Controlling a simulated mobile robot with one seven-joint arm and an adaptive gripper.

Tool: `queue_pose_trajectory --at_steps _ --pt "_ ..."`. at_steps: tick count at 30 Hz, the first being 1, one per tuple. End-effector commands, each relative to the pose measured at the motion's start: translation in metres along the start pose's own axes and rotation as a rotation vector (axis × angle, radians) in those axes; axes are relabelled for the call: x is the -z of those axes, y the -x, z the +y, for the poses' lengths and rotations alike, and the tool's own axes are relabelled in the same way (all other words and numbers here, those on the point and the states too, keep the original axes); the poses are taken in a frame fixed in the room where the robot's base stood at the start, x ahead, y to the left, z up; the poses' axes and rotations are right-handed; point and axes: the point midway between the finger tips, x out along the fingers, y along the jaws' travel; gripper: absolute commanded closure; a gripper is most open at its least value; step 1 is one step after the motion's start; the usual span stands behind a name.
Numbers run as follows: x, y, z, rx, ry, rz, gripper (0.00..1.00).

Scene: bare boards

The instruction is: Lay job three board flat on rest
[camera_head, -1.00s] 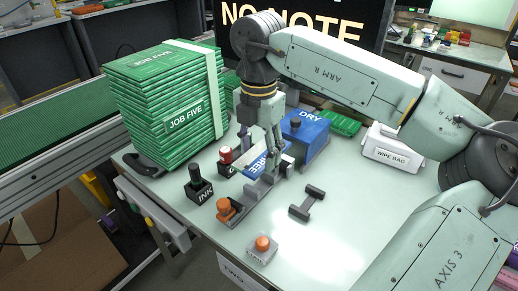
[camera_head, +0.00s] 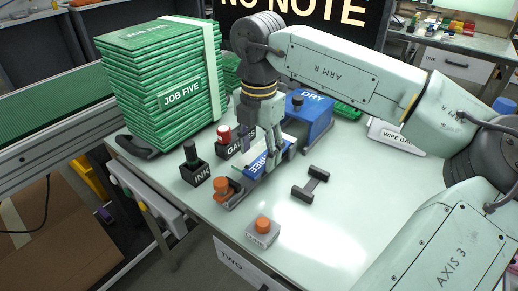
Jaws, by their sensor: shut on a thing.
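The blue job three board (camera_head: 252,171), with part of its name readable, is at the table's middle. My gripper (camera_head: 271,157) points down with its fingers shut on the board, hiding part of it. The board is at the long grey fixture with an orange knob (camera_head: 223,185); I cannot tell whether it touches it or lies flat. A dark H-shaped stand (camera_head: 311,184), which may be the rest, is empty on the table to the right of the gripper.
A tall green JOB FIVE stack (camera_head: 155,95) stands at left. The INK pot (camera_head: 194,168), a red-topped pot (camera_head: 224,136), an orange-topped block (camera_head: 262,234) and the blue DRY box (camera_head: 308,118) stand around the board. A white wipe bag box (camera_head: 398,138) is at right. The front right tabletop is clear.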

Motion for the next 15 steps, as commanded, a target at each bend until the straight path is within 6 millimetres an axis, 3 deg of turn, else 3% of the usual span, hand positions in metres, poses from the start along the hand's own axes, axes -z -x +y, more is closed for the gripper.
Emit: queue_pose_trajectory --at_steps 13,14,15 --pt "0.0000 -0.0086 0.0000 0.000 0.000 0.000 0.78" --pt "0.0000 -0.0084 0.0000 0.000 0.000 0.000 0.48" --pt "0.0000 -0.0076 0.0000 0.000 0.000 0.000 0.46"
